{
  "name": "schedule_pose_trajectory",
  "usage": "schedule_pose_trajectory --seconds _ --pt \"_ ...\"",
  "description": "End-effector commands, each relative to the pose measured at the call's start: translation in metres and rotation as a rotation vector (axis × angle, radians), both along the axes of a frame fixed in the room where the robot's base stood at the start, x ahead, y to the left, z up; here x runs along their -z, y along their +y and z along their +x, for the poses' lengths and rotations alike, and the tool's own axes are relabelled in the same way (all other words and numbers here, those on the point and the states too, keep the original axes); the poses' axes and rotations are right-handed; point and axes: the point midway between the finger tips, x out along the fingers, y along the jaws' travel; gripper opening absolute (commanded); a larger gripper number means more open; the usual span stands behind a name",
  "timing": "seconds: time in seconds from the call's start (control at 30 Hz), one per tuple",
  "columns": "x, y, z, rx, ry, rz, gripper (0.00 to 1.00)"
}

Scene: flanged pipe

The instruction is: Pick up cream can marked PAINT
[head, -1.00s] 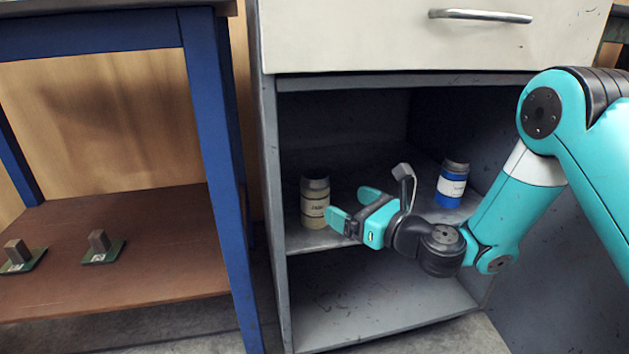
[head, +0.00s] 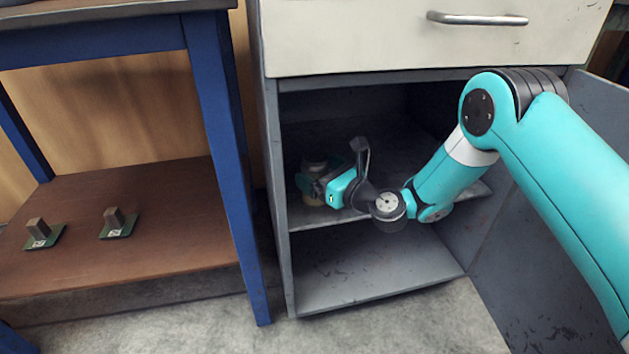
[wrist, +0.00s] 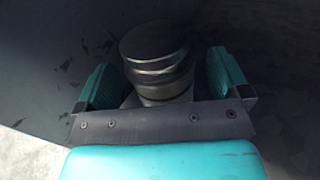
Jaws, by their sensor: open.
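A gap shows at the right finger; whether the left finger touches the can I cannot tell.
The grey cabinet shelf (head: 355,214) has an empty level below it and a cream drawer (head: 400,40) above. The cabinet's side wall is close to the can's left. A blue-legged bench (head: 222,150) stands at the left, with two small green-based blocks (head: 119,224) on its lower shelf.

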Motion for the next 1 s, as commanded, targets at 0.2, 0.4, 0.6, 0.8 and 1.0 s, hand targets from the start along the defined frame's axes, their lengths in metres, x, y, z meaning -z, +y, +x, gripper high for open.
schedule_pose_trajectory --seconds 0.2,0.4,0.6,0.8,1.0 --pt "0.0001 0.0133 0.0121 0.0 -0.001 0.001 0.94" --pt "-0.0002 0.0135 0.0124 0.001 0.001 0.0 0.94" --pt "-0.0001 0.0133 0.0122 0.001 0.001 0.0 0.51" --pt "-0.0009 0.0133 0.0124 0.001 0.0 0.001 0.29" --pt "-0.0027 0.0127 0.0125 0.001 0.0 0.001 0.29"
